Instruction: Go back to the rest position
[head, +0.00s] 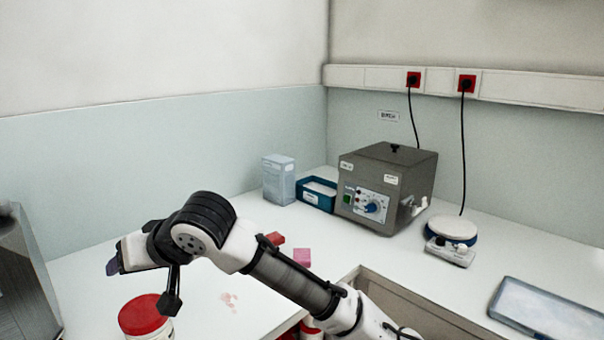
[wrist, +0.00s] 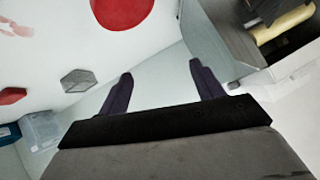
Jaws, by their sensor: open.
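My gripper (head: 113,266) is at the left of the head view, at the end of my outstretched arm, up above the white worktop (head: 85,285). In the wrist view its two dark fingers (wrist: 161,69) stand wide apart with nothing between them. A white jar with a red lid (head: 146,317) stands near the front edge of the head view, below and right of the gripper. A red disc, apparently this lid, also shows at the top of the wrist view (wrist: 122,8), apart from the fingers.
A grey machine (head: 385,188), a blue tray (head: 316,203) and a clear box (head: 279,180) stand at the back. A pink block (head: 303,257) and a pinkish smear (head: 229,302) lie near my arm. A metal housing (head: 25,280) is at far left. A round-topped device (head: 452,230) is at right.

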